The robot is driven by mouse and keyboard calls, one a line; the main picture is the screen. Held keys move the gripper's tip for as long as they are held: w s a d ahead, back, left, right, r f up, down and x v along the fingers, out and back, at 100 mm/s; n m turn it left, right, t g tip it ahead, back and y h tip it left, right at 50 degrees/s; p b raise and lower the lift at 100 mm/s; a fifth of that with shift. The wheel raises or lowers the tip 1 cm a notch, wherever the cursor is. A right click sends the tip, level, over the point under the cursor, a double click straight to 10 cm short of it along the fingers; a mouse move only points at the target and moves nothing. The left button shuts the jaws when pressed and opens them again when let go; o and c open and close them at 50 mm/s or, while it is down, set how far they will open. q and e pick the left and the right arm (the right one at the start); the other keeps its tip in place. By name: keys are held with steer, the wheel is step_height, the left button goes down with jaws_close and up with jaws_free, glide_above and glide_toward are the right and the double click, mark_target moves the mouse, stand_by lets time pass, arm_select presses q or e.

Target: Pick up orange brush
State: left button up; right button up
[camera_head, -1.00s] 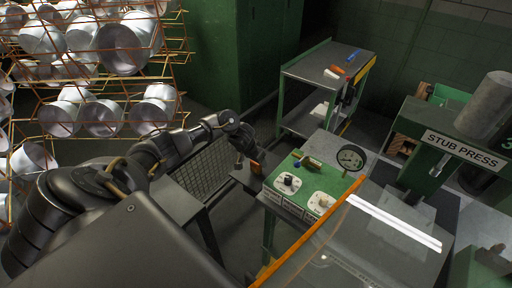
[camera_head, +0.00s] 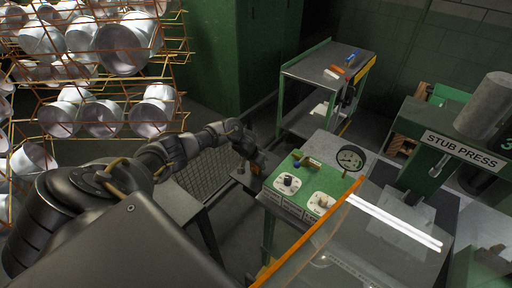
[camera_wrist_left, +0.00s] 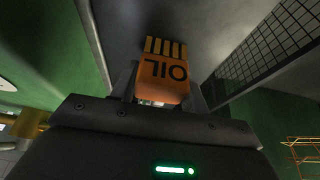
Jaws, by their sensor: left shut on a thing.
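The orange brush (camera_wrist_left: 163,76) shows in the left wrist view as an orange block marked OIL with tan strips at its far end. My left gripper (camera_wrist_left: 160,88) is shut on it, one finger on each side. In the head view my left gripper (camera_head: 257,160) is left of the green control box, and a bit of orange shows at its tip. Most of the brush is hidden there. My right gripper is not in view.
A cart (camera_head: 303,72) with small items stands behind. Wire racks of pots (camera_head: 100,118) fill the left. The stub press (camera_head: 465,146) is at right.

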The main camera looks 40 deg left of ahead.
arm_select(q)
steer(key=shift+r, duration=0.45)
step_height(320, 180, up, 3)
steer(key=shift+s+f, duration=0.1)
steer(key=shift+f, duration=0.1)
steer(key=s+d+r+p, duration=0.1)
steer(key=s+d+r, duration=0.4)
steer(key=s+r, duration=0.4)
steer(key=s, duration=0.4)
steer(key=shift+r+p, duration=0.25)
steer(key=shift+p, duration=0.15)
steer(key=o, duration=0.3)
steer(key=shift+c, duration=0.8)
